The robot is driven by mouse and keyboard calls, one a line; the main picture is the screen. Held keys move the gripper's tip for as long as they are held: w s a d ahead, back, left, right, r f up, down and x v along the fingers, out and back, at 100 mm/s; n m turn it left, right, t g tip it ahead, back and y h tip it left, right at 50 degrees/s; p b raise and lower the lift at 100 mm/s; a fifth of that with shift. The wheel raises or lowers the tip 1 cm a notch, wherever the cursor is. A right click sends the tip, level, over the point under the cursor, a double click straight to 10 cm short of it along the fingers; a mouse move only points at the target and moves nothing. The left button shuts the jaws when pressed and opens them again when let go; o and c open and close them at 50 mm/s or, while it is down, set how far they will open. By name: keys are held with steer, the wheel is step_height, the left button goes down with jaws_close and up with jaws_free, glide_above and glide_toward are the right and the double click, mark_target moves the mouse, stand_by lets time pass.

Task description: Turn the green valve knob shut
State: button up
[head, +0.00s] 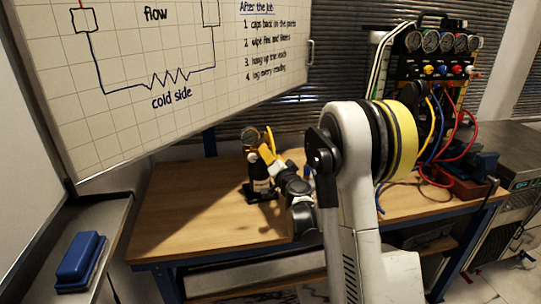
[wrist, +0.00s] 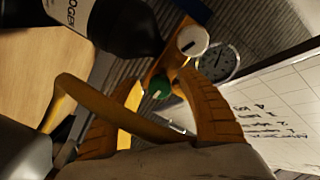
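The green valve knob (wrist: 158,86) shows in the wrist view, on a brass-coloured fitting beside a black bottle (wrist: 115,22) with a white label. My gripper (wrist: 160,92) has yellow fingers spread to either side of the knob, and it is open. I cannot tell whether a finger touches the knob. A white knob (wrist: 192,40) and a round gauge (wrist: 218,62) sit just beyond it. In the head view the bottle (head: 260,174) stands upright on the bench, with my gripper (head: 266,155) at its top. The green knob cannot be made out there.
The wooden bench (head: 180,205) is mostly clear left of the bottle. A gauge manifold (head: 440,65) with several coloured knobs and hoses stands at the right. A whiteboard (head: 150,75) hangs close at the left, above a tray with a blue eraser (head: 80,258).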

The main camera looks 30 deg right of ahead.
steer(key=s+a, duration=0.2)
steer(key=s, duration=1)
steer(key=shift+w+a, duration=0.1)
